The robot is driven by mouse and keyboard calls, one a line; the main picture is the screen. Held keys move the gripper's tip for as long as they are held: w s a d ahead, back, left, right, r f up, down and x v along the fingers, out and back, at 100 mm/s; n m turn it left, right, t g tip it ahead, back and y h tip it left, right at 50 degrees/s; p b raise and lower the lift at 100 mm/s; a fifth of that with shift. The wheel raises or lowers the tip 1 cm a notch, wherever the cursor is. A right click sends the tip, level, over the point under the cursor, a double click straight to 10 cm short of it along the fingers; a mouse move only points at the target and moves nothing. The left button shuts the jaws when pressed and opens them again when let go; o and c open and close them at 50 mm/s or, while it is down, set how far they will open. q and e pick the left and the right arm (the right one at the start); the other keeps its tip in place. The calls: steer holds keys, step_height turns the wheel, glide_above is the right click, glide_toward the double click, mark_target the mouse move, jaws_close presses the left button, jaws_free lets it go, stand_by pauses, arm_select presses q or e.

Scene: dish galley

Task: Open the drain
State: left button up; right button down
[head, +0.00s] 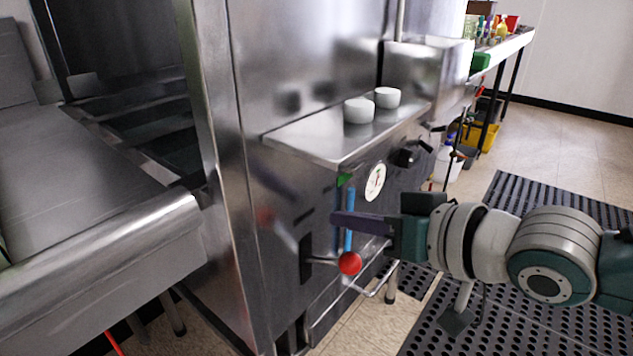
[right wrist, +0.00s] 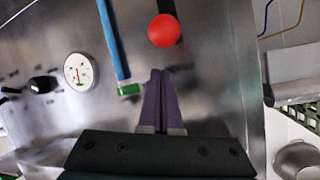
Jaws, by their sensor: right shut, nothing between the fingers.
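The drain lever has a red ball knob (head: 349,263) on a short metal rod, which comes out of a dark upright slot (head: 306,258) low on the steel machine's front. The red knob (right wrist: 164,30) also shows at the top of the right wrist view. A blue strip (head: 348,205) runs upright above the knob, with a green mark (head: 343,180) at its top. My right gripper (head: 335,217) has its purple fingers shut and empty, above the knob and apart from it. The fingertips (right wrist: 160,72) point toward the knob's side in the right wrist view. My left gripper is not in view.
Two white bowls (head: 359,110) stand on the steel shelf (head: 300,139) above. A bent metal rail (head: 318,326) runs below the lever. Perforated black mats (head: 480,325) cover the floor.

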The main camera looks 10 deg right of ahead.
mark_target(349, 263)
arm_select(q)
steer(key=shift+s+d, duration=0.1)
arm_select(e)
steer(key=shift+s+d+f, duration=0.1)
steer(key=shift+s+f, duration=0.85)
steer(key=shift+s, duration=0.2)
